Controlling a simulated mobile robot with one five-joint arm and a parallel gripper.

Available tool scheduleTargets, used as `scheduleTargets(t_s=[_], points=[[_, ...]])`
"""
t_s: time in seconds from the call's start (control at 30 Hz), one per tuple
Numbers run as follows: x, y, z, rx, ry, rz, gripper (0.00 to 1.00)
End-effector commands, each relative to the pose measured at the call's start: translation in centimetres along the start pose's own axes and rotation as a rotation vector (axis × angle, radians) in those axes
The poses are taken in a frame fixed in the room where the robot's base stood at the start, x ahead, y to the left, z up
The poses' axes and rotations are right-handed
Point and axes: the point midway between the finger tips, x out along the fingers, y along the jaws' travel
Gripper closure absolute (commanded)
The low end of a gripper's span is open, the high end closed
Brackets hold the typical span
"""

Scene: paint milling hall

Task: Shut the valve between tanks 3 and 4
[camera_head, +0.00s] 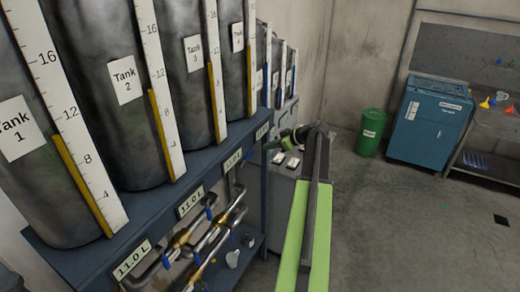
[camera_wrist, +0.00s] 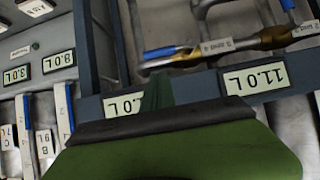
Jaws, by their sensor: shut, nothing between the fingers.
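The tanks stand in a row in the head view: tank 1 (camera_head: 18,125), tank 2 (camera_head: 122,85), tank 3 (camera_head: 193,55) and a further one (camera_head: 237,40), its number too small to read. Pipes with brass valves and blue handles (camera_head: 166,262) run below their shelf. In the wrist view a valve label (camera_wrist: 216,46), upside down, seems to read 3 and 4. A blue handle (camera_wrist: 165,51) beside it lies roughly along its pipe. My gripper (camera_head: 272,145) is shut and empty, beyond the shelf's far end. Its dark green fingers (camera_wrist: 157,92) partly cover an 11.0 L plate.
A grey cabinet (camera_head: 284,185) with smaller tanks (camera_head: 280,65) stands past the shelf end, close to my gripper. A green drum (camera_head: 370,133) and a blue cabinet (camera_head: 428,125) stand at the back wall. The floor (camera_head: 410,215) on the right is mostly clear.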

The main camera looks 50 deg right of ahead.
Motion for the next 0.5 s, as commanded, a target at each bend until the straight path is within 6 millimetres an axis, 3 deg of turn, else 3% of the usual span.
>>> scheduleTargets(t_s=[0.3, 0.5], points=[[5.5, 0.8, 1.1, 0.008, 0.0, 0.01, 1.0], [7.7, 1.1, 1.0, 0.011, 0.0, 0.014, 1.0]])
